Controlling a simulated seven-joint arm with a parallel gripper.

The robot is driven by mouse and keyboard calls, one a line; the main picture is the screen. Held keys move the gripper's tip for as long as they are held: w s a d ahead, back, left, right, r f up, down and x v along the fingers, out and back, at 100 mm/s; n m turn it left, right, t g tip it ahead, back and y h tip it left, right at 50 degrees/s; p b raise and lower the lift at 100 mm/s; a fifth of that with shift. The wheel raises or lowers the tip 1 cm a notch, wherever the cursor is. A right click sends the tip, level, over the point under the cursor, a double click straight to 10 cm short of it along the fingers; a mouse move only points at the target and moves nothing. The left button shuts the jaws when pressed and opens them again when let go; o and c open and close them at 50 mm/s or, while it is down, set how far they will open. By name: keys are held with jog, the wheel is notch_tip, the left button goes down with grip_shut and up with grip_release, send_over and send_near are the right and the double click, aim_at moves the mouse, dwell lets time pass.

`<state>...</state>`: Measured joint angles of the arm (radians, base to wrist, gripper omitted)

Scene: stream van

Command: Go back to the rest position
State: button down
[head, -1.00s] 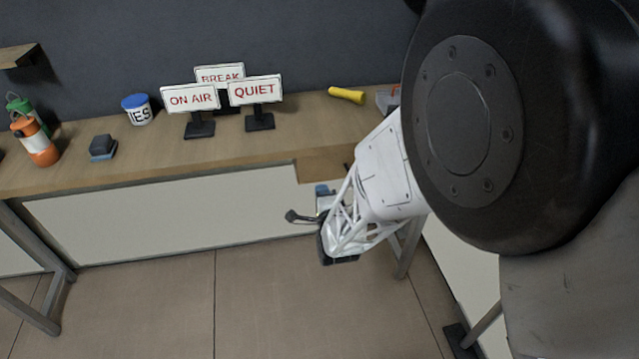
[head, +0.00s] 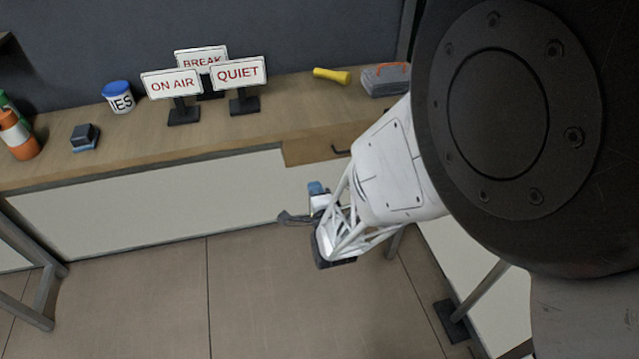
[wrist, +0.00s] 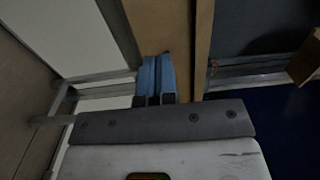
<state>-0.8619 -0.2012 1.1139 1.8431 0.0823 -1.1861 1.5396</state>
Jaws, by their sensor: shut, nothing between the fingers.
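My gripper (head: 317,188) hangs low in front of the desk in the head view, its blue fingers near the pale front panel and below the tabletop edge. In the wrist view my gripper (wrist: 157,60) shows its two blue fingers side by side and touching. It is shut and holds nothing. My white forearm and large dark joint fill the right of the head view and hide part of the desk.
The desk (head: 225,137) carries an ON AIR sign (head: 172,83), a QUIET sign (head: 239,73), a BREAK sign (head: 202,59), a white-and-blue tub (head: 119,97), a yellow flashlight (head: 331,76) and a grey case (head: 386,80). The floor in front is clear.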

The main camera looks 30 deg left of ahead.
jog(key=w+d+r+n+g+h, duration=0.1)
jog(key=w+d+r+n+h, duration=0.2)
jog(key=d+r, duration=0.55)
jog(key=w+d+r+g+h, duration=0.1)
jog(key=w+d+r+h, duration=0.4)
jog(key=d, duration=0.6)
jog(key=s+d+r+n+g+h, duration=0.15)
jog(key=d+r, duration=0.25)
jog(key=d, duration=0.4)
jog(key=s+d+r+n+g+h, duration=0.1)
jog(key=s+d+r, duration=0.1)
jog(key=d+r, duration=0.35)
jog(key=s+d+r+n+g+h, duration=0.1)
jog(key=s+d+r+g, duration=0.1)
jog(key=s+d, duration=0.7)
jog(key=s+d+r+n+g+h, duration=0.1)
jog(key=s+d+r+n+g, duration=0.1)
jog(key=s+d, duration=0.7)
jog(key=s+g, duration=0.1)
jog(key=s, duration=0.1)
jog(key=shift+s+d+r+g, duration=0.3)
jog(key=shift+s+g, duration=0.05)
jog(key=shift+h, duration=0.25)
